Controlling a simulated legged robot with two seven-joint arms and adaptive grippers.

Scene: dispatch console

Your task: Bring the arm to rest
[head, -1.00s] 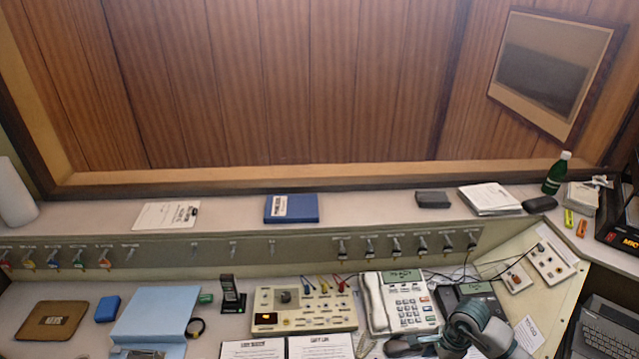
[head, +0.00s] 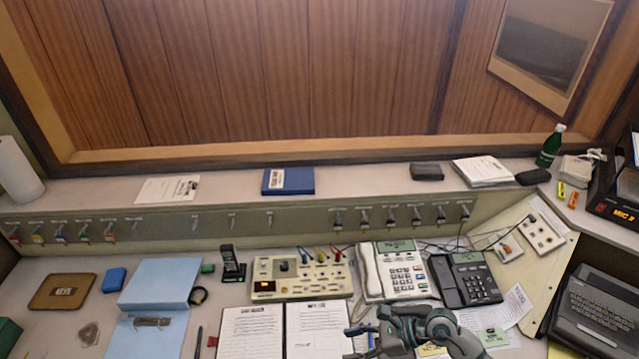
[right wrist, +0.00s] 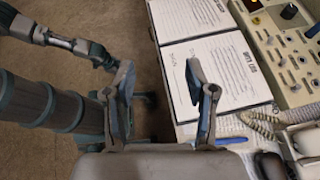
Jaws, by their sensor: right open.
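My right arm comes in at the bottom of the head view, in front of the telephones. My right gripper (head: 362,338) is at the lower middle there, near the right-hand log sheet. In the right wrist view the right gripper (right wrist: 160,85) has its two fingers apart with nothing between them. The carpet and the desk's front edge lie below it. Links of my own body show at the left of that view. My left gripper cannot be made out in either view.
Log sheets (head: 252,332), a beige console (head: 300,277), a white phone (head: 398,272) and a black phone (head: 466,280) crowd the desk beside the right arm. A typewriter (head: 600,305) stands far right. A blue folder (head: 160,283) lies left. The carpet (right wrist: 110,20) is clear.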

